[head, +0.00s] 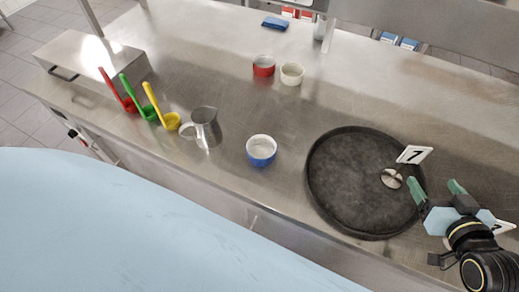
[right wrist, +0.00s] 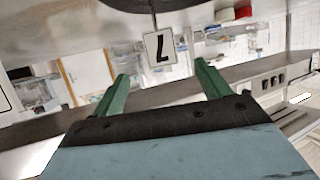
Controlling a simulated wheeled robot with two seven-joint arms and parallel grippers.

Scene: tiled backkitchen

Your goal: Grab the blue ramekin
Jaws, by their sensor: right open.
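The blue ramekin (head: 261,151) stands upright on the steel counter, left of the black round tray, with a white inside. My right gripper (head: 435,186) is over the right edge of the tray, well to the right of the ramekin. Its green fingers are apart with nothing between them. In the right wrist view the open fingers (right wrist: 160,85) show, and the ramekin is not seen there. My left gripper is not in view.
The black tray (head: 335,206) carries a number 7 sign (head: 414,154) on a round metal base. A metal jug (head: 206,127) and red, green and yellow ladles (head: 171,121) stand left. Red (head: 263,67) and cream (head: 292,74) ramekins stand behind. The counter around the blue ramekin is clear.

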